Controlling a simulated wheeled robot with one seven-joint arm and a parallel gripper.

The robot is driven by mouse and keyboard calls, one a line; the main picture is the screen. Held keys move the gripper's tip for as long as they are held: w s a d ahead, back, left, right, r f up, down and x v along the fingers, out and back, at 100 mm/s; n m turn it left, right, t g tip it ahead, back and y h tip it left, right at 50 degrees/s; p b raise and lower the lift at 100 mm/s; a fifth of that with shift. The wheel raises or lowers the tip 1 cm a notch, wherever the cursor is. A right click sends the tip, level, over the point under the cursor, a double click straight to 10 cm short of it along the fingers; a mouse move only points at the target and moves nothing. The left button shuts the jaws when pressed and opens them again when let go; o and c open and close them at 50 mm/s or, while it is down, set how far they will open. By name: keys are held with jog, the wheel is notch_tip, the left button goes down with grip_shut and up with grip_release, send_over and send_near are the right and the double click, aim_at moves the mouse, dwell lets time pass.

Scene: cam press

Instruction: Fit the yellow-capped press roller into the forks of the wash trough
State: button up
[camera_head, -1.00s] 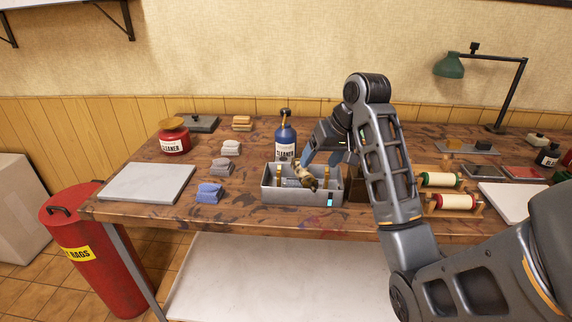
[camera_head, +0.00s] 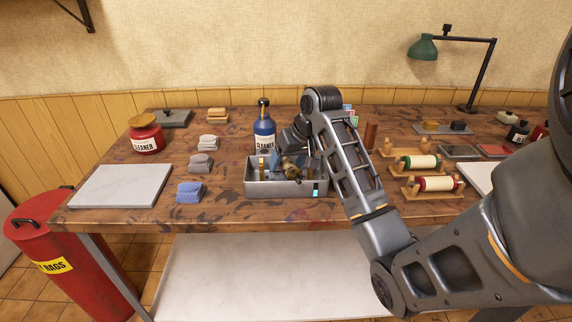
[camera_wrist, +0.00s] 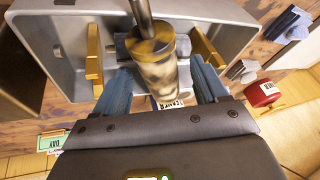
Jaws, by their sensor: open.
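The grey wash trough (camera_head: 262,188) stands near the table's front edge, with upright brass forks inside. The wrist view shows a left fork (camera_wrist: 95,60) and a right fork (camera_wrist: 206,45). The stained, yellow-capped roller (camera_head: 292,170) is tilted at the trough. In the wrist view the roller (camera_wrist: 155,72) lies crosswise to the line between the forks, with its metal shaft pointing up the picture. My gripper (camera_wrist: 161,80) is open, its blue fingers on either side of the roller. Whether they touch it is unclear. My gripper partly hides the trough's far side in the head view.
A blue cleaner bottle (camera_head: 264,128) stands close behind the trough. Folded blue cloths (camera_head: 190,192) lie to its left. A green-capped roller (camera_head: 418,162) and a red-capped roller (camera_head: 437,184) rest on wooden stands to the right. A pale slab (camera_head: 120,186) lies at the left.

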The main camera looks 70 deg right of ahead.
jog(key=c, duration=1.3)
grip_shut()
jog(key=shift+r, duration=0.1)
